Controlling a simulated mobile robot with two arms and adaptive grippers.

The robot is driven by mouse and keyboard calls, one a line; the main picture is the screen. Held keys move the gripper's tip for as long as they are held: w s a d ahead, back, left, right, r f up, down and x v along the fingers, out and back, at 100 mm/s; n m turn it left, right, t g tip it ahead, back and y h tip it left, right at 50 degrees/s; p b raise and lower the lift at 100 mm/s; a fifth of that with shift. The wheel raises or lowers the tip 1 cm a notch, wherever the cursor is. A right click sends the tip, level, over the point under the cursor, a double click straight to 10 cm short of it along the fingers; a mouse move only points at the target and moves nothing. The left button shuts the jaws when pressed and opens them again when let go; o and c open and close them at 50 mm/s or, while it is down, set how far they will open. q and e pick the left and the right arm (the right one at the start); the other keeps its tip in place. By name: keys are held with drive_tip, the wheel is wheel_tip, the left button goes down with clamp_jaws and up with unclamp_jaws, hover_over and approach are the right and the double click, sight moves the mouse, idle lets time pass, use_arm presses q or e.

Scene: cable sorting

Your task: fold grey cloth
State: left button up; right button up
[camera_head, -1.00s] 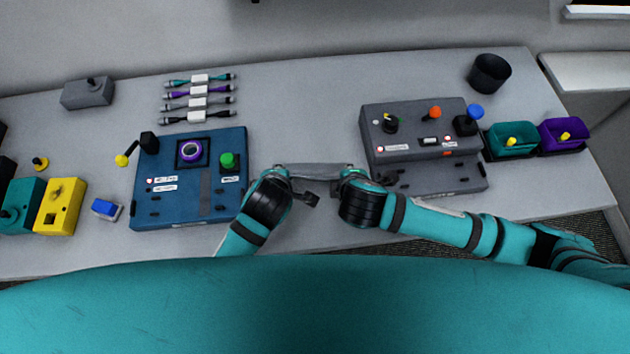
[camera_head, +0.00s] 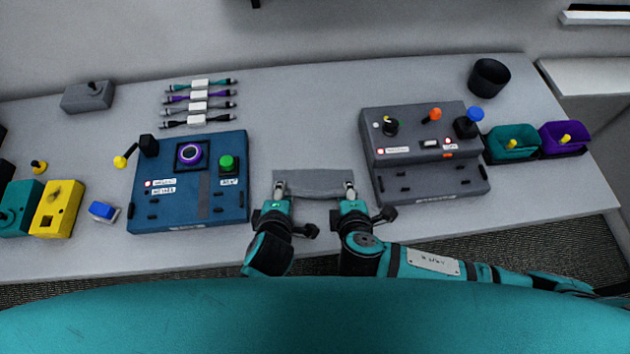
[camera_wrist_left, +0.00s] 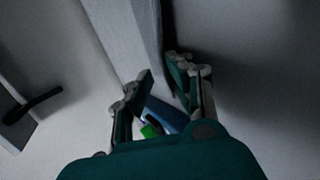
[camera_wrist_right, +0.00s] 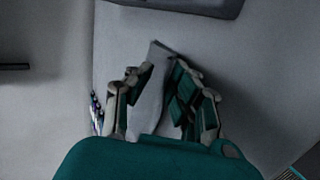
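The grey cloth (camera_head: 314,182) shows as a small flat rectangle between the two consoles at the table's front. My left gripper (camera_head: 280,191) is at its left side and my right gripper (camera_head: 350,191) at its right side. In the left wrist view, the fingers (camera_wrist_left: 160,82) stand apart, and a pale strip of cloth (camera_wrist_left: 147,28) runs down to the gap. In the right wrist view, the fingers (camera_wrist_right: 158,75) also stand apart, with part of the cloth (camera_wrist_right: 150,100) between them. Whether the fingers touch the cloth is unclear.
A blue console (camera_head: 190,205) stands left of the cloth and a dark grey console (camera_head: 425,185) close on its right. Several cables (camera_head: 200,104) lie behind. Teal (camera_head: 528,152) and purple (camera_head: 580,146) bins stand at the right. The table between the consoles, behind the cloth, is clear.

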use_arm(q)
drive_tip(key=o, duration=0.4)
use_arm(e)
drive_tip(key=o, duration=0.4)
use_arm(q)
drive_tip(key=s+r, duration=0.6)
drive_tip(key=r, duration=0.3)
drive_tip(key=shift+d, duration=0.15)
use_arm(e)
drive_tip(key=s+r, duration=0.6)
drive_tip(key=r, duration=0.3)
